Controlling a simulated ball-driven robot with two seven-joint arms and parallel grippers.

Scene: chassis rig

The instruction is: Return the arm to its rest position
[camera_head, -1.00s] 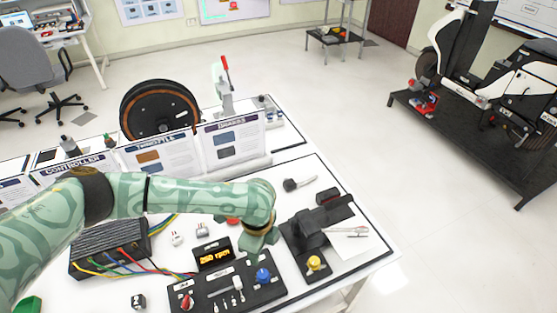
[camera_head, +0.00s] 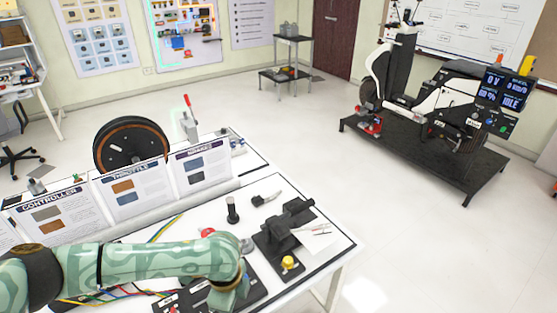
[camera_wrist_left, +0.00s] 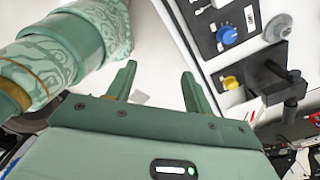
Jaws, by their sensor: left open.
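My left arm (camera_head: 150,262) comes in from the left in the head view, patterned green, and reaches over the front of the white table. Its gripper (camera_head: 228,298) is at the lower middle of that view, above the black control panel, with the fingers hard to make out. In the left wrist view the gripper (camera_wrist_left: 160,85) has its two green fingers spread apart with nothing between them. My right gripper is in neither view.
Upright information boards (camera_head: 135,190) and a black wheel (camera_head: 131,145) stand behind the arm. A black throttle device (camera_head: 285,225) sits on the table's right side, with a dark cylinder (camera_head: 233,210) near it. A scooter rig (camera_head: 440,110) stands on a black platform at right. Open floor lies between.

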